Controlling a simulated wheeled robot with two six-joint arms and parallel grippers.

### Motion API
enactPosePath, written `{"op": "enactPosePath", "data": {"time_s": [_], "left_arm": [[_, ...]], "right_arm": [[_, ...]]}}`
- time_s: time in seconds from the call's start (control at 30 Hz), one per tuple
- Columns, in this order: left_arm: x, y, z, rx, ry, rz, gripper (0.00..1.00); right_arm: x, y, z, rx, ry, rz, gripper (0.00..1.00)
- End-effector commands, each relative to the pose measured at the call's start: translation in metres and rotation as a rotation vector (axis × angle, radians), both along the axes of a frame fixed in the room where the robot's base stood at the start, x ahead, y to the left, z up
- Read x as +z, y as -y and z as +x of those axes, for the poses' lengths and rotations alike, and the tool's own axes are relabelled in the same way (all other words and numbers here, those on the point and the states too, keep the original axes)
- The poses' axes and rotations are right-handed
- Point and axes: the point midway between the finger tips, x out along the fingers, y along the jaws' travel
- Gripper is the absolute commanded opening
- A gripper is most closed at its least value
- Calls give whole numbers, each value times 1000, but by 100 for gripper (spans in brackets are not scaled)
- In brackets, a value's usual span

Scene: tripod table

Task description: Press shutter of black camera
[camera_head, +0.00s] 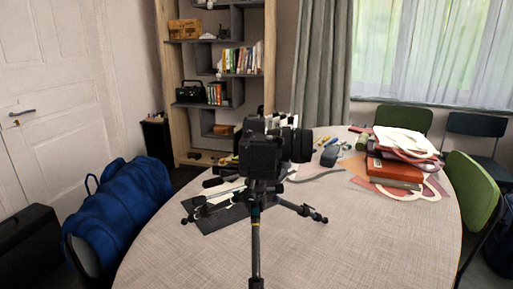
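The black camera (262,156) sits upright on a black tripod (256,190) near the middle of the picture. Its lens (297,145) points to the right. The tripod's legs spread over the round table (350,240), and one leg runs down toward the bottom edge of the picture. The shutter button is too small and dark to tell apart on the camera's top. Neither of my grippers shows in the head view.
A dark flat mat (222,218) lies under the tripod's left side. A stack of books (394,172) and small loose items stand at the table's back right. A blue bag (120,215) is at the left, green chairs (470,195) at the right. The table's front right is clear.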

Motion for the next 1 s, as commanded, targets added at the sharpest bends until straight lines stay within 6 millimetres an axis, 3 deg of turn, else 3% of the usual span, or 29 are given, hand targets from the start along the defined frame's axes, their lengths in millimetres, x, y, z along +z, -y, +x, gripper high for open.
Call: {"op": "enactPosePath", "data": {"time_s": [0.03,0.1,0.13,1.0], "left_arm": [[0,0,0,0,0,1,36],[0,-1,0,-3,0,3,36],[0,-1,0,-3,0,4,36],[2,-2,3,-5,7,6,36]], "right_arm": [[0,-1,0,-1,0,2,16],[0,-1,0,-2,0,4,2],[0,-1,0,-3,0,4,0],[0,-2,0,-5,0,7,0]]}}
